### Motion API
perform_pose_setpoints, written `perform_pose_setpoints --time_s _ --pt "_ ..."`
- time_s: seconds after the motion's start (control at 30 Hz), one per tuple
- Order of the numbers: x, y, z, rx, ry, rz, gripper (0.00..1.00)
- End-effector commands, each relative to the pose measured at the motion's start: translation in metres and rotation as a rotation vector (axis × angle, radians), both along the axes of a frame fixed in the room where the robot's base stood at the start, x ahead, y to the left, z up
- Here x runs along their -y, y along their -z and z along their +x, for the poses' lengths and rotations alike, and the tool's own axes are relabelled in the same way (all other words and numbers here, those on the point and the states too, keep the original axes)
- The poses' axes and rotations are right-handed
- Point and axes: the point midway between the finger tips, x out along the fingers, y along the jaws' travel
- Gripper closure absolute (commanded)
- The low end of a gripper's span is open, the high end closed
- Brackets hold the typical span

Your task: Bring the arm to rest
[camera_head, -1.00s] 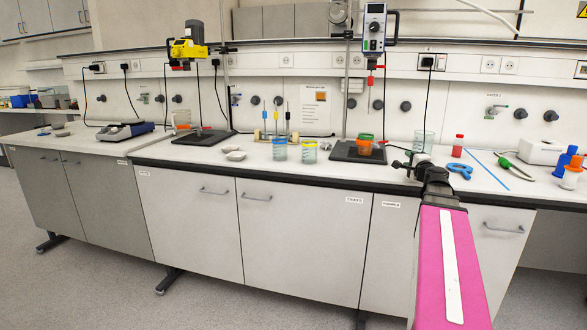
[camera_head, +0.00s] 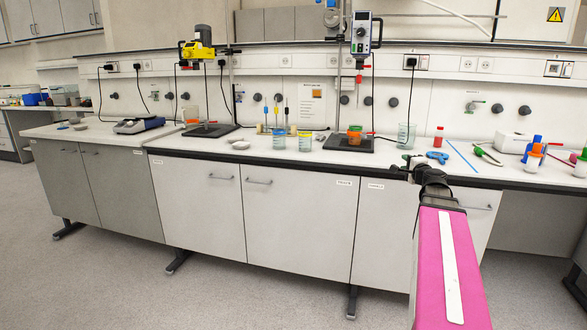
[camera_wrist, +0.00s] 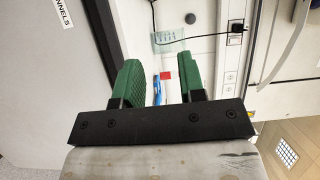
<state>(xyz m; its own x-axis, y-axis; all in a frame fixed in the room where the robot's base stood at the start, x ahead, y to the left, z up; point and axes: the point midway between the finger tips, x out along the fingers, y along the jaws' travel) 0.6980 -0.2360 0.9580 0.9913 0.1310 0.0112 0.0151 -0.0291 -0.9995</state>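My gripper (camera_head: 408,168) is at the end of my outstretched pink arm, seen near the front edge of the bench's right part in the head view. In the wrist view its two green fingers (camera_wrist: 162,62) stand apart with a clear gap and nothing held between them. A red item (camera_wrist: 167,75) and a blue one show beyond the gap. The arm points forward, and whether the gripper overhangs the bench top is hard to tell.
The white bench (camera_head: 480,180) holds a red bottle (camera_head: 438,136), a blue ring-like item (camera_head: 437,157), a clear beaker (camera_head: 405,136) and a stirrer stand with an orange cup (camera_head: 355,135). Blue, orange and green items (camera_head: 533,158) stand at far right. The floor (camera_head: 150,290) in front is clear.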

Motion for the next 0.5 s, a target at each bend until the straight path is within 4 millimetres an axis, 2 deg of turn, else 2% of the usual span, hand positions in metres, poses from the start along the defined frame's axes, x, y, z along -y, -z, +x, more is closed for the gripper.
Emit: perform_pose_setpoints --time_s 0.27,0.5 --pt "-0.038 0.038 -0.001 -0.085 -0.089 -0.107 0.63" --pt "-0.09 0.095 -0.009 -0.211 -0.223 -0.258 0.63"
